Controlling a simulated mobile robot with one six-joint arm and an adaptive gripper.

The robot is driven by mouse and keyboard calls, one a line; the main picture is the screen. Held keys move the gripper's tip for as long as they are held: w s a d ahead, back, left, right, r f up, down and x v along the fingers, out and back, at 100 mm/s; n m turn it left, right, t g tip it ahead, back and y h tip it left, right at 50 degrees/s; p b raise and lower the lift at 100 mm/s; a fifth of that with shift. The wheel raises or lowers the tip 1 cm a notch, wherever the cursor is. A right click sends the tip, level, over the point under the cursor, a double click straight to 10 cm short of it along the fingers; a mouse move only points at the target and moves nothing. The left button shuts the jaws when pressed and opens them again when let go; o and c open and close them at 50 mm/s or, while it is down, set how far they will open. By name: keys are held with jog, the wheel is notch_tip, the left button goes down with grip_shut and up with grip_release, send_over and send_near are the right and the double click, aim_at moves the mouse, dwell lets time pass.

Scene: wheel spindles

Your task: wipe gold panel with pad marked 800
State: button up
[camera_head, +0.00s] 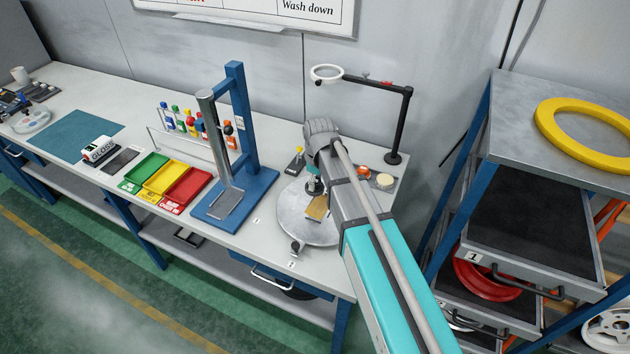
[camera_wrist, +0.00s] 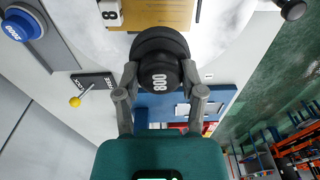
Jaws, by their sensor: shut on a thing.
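My gripper (camera_wrist: 160,82) is shut on a round black pad marked 800 (camera_wrist: 158,48), with one finger on each side of its grip. In the wrist view, the pad's far edge overlaps the near edge of the gold panel (camera_wrist: 150,12); I cannot tell whether they touch. In the head view, the gold panel (camera_head: 317,208) lies on a round grey plate (camera_head: 292,225) on the bench. My gripper (camera_head: 313,184) is just above it there, partly hidden by my arm.
A lever with a yellow knob (camera_wrist: 75,101) and a blue pad (camera_wrist: 20,24) are nearby in the wrist view. A blue stand (camera_head: 240,135) with a metal post is left of the plate. A black post with a ring lamp (camera_head: 327,73) stands behind. Coloured trays (camera_head: 165,180) are farther left.

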jog(key=shift+r+p, duration=0.65)
jog(key=shift+r, duration=0.3)
jog(key=shift+f, duration=0.15)
notch_tip(320, 180, down, 4)
jog(key=b, duration=0.4)
jog(key=shift+r, duration=0.2)
jog(key=shift+s, duration=0.15)
